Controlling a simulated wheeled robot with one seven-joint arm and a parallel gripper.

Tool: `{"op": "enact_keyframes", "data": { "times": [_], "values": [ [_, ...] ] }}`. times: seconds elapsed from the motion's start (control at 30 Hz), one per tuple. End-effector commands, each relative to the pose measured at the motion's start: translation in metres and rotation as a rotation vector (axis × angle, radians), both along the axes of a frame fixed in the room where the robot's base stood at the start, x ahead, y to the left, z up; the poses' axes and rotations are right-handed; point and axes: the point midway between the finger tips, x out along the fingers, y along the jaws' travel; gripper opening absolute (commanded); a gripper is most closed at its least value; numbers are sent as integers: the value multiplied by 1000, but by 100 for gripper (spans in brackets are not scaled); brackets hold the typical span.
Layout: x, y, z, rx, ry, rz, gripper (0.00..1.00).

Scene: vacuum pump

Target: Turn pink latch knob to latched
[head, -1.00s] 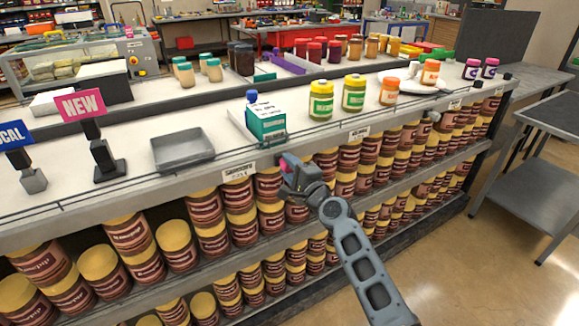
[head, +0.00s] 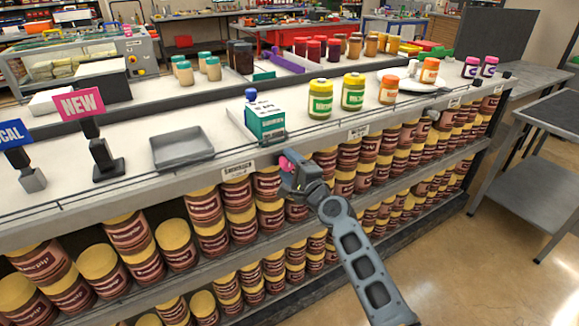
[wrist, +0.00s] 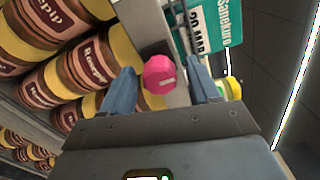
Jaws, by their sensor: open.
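The pink latch knob (wrist: 159,74) shows in the wrist view as a faceted pink knob with a pale mark on its face. It sits at the shelf's front edge, and it also shows in the head view (head: 285,163), partly hidden by my gripper. My gripper (wrist: 163,82) is open, with one blue-grey finger on each side of the knob. I cannot tell whether either finger touches it. In the head view my gripper (head: 292,170) is at the counter's front edge, below the teal and white box.
The teal and white box (head: 266,121) with a blue top stands on the counter just behind the knob. A grey tray (head: 182,150) lies to its left and yellow-green jars (head: 320,100) to its right. Stacked brown jars (head: 270,216) fill the shelves below.

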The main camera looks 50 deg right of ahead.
Motion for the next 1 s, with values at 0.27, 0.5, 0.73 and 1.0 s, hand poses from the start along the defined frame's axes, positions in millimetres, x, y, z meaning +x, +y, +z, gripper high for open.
{"op": "enact_keyframes", "data": {
  "times": [0.27,0.5,0.73,1.0],
  "values": [
    [-32,9,-2,0,2,0,61],
    [-65,18,-2,-1,1,-1,61],
    [-75,21,0,0,0,-1,61],
    [-75,21,-1,0,0,-1,61]
  ]
}}
